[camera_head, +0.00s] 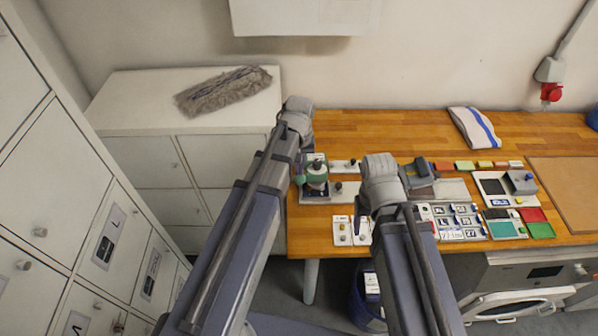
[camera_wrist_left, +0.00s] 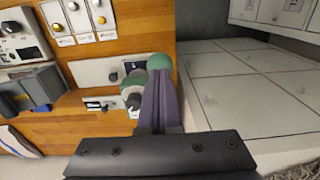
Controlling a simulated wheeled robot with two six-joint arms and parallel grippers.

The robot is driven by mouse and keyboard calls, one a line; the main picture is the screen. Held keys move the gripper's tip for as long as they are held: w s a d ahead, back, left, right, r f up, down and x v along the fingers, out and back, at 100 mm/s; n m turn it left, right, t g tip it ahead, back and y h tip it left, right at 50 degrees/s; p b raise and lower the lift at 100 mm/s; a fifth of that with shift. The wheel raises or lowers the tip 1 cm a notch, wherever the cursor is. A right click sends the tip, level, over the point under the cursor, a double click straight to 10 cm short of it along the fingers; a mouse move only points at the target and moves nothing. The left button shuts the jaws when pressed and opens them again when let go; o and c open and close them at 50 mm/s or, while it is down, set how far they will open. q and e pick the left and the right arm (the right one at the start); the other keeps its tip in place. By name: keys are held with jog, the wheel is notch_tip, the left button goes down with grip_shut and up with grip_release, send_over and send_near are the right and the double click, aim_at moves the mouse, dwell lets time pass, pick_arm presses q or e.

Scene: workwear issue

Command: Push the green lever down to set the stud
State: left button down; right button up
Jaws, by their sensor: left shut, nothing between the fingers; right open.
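The stud press (camera_head: 317,176), green and white, stands at the left end of the wooden table. Its lever ends in a round green knob (camera_head: 299,181), which shows larger in the left wrist view (camera_wrist_left: 160,62). My left gripper (camera_head: 301,165) is at the press, its purple fingers closed together with nothing between them. In the left wrist view the fingertips (camera_wrist_left: 159,80) overlap the lower edge of the knob; I cannot tell whether they touch it. The press body (camera_wrist_left: 133,85) is partly hidden behind the fingers.
Cards with studs (camera_head: 352,231) lie at the table's front edge. Labelled tags (camera_head: 457,221) and colored trays (camera_head: 538,223) lie to the right. A folded striped cloth (camera_head: 474,128) lies at the back. A white cabinet (camera_head: 130,118) bearing a grey mop head (camera_head: 224,91) adjoins the table's left.

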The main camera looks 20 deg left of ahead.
aim_at(299, 180)
pick_arm(q)
jog(key=shift+f, duration=0.35)
jog(key=shift+s+d+f+b, duration=0.1)
jog(key=shift+s+f+b, duration=0.15)
jog(key=shift+f+b, duration=0.35)
jog(key=shift+s+d+f+b, duration=0.1)
jog(key=shift+s+f+b, duration=0.25)
jog(key=shift+b, duration=0.3)
jog(key=shift+f+b, duration=0.35)
jog(key=shift+f, duration=0.05)
jog(key=shift+s+d+f+b, duration=0.1)
jog(key=shift+s+f+b, duration=0.1)
jog(key=shift+f+b, duration=0.3)
jog(key=shift+s+f+b, duration=0.15)
jog(key=shift+f+b, duration=0.3)
jog(key=shift+f, duration=0.1)
jog(key=shift+s+f+b, duration=0.15)
jog(key=shift+f+b, duration=0.7)
jog(key=shift+b, duration=0.1)
